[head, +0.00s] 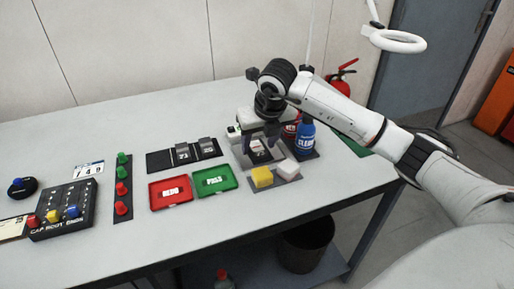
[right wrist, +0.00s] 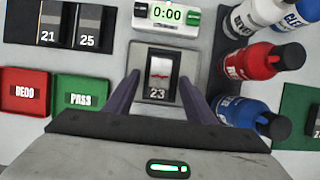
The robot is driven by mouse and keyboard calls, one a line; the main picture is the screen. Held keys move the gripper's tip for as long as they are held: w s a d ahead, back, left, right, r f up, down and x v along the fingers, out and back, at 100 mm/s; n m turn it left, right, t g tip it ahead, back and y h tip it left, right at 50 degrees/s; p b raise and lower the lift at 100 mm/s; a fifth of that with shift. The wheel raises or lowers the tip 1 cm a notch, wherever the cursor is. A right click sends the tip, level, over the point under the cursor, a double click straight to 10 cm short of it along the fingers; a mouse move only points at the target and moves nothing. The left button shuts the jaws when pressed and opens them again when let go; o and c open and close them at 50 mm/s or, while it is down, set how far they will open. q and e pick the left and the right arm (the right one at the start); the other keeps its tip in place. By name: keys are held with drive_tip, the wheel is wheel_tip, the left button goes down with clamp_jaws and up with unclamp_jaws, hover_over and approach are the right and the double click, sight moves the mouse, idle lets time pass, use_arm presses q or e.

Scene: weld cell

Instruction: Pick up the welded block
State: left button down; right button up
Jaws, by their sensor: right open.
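A metal block with a reddish weld line (right wrist: 160,71) sits in a grey holder marked 23 (right wrist: 155,94), below a timer reading 0:00 (right wrist: 167,15) in the right wrist view. In the head view, the holder (head: 257,156) is partly hidden under my right gripper (head: 258,140). My right gripper (right wrist: 158,82) is open and empty, pointing down. Its two fingers show either side of the holder, with the block between them in the picture. I cannot tell the height gap. My left gripper is not in view.
Blue (right wrist: 236,112) and red (right wrist: 252,62) bottles stand close right. Yellow (head: 262,178) and white (head: 288,168) pads lie in front.

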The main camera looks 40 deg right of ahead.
drive_tip(key=shift+w+f, duration=0.1)
drive_tip(key=shift+f, duration=0.2)
drive_tip(key=c, duration=1.3)
drive_tip(key=shift+r, duration=0.1)
clamp_jaws()
